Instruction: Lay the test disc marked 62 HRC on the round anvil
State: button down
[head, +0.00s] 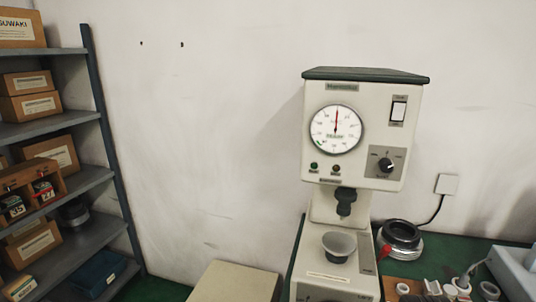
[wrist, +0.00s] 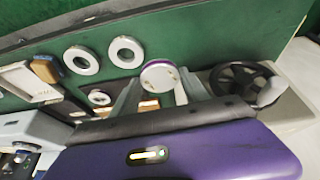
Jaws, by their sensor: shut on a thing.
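The hardness tester (head: 365,130) stands against the wall in the head view, with a dial and a dark indenter head. Below the head, the round grey anvil (head: 340,245) shows a bare top. In the wrist view, my gripper (wrist: 160,88) is shut on a round pale disc with a purple edge (wrist: 160,72), held between its two grey fingers. Its marking is too small to read, so I cannot tell if it is 62 HRC. My gripper is not in the head view.
In the wrist view, white rings (wrist: 126,52) lie on the green bench (wrist: 190,35), and a black handwheel (wrist: 240,78) is right of the disc. In the head view, a shelf (head: 85,175) with boxes stands left and a black-topped round device (head: 402,234) sits right of the tester.

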jog(key=s+a+f+n+y+p, duration=0.1)
jog(key=s+a+f+n+p, duration=0.25)
jog(key=s+a, duration=0.65)
jog(key=w+d+r+m+b, duration=0.1)
jog(key=w+d, duration=0.2)
jog(key=w+d+r+m+b, duration=0.1)
jog(key=w+d+b, duration=0.1)
jog(key=w+d, duration=0.2)
jog(key=w+d+r+m+b, duration=0.1)
jog(key=w+d, duration=0.2)
jog(key=shift+w+d+r+m+h+b, duration=0.25)
jog(key=shift+d+r+m+h+b, duration=0.05)
jog(key=shift+d+r+m+h, duration=0.1)
jog(key=w+d+r+m+h+b, duration=0.1)
jog(key=w+d+r+m+b, duration=0.1)
jog(key=w+d+r, duration=0.3)
jog(key=w+d+r+m+b, duration=0.2)
jog(key=w+d+r+b, duration=0.1)
jog(key=d+r, duration=0.4)
jog(key=shift+g+h, duration=0.3)
notch_tip(320, 180, down, 20)
jog(key=shift+s+d+r+p, duration=0.1)
jog(key=shift+r+p, duration=0.05)
jog(key=shift+p, duration=0.6)
jog(key=c, duration=0.6)
grip_release()
jog(key=shift+o, duration=0.2)
